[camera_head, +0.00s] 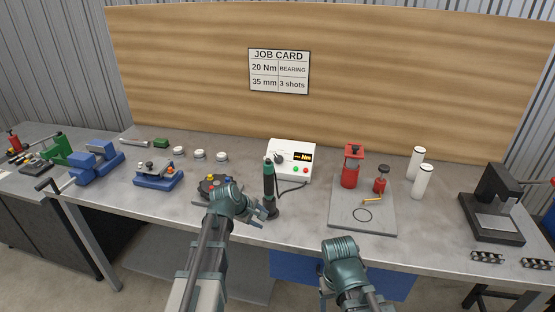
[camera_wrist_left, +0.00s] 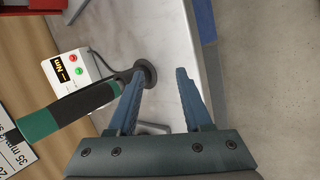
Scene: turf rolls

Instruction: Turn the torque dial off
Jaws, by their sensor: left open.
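The torque dial (camera_head: 279,159) is a dark knob on the left of the front of a white controller box (camera_head: 292,147), beside an orange "Nm" display. The box also shows in the left wrist view (camera_wrist_left: 85,90), where the dial is not visible. A black and green upright driver (camera_head: 269,186) stands in front of the box, joined to it by a cable. In the left wrist view the driver (camera_wrist_left: 70,110) lies across the left side. My left gripper (camera_head: 260,217) is open and empty, just in front of the driver's base. My right gripper (camera_head: 341,255) is low at the bench front, its fingers hidden.
A grey plate (camera_head: 345,217) with red tools stands to the right, with white cylinders (camera_head: 423,181) behind. A dark round fixture (camera_head: 213,185) with coloured knobs is to the left. A black press (camera_head: 492,205) stands far right. Bare bench lies between driver and plate.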

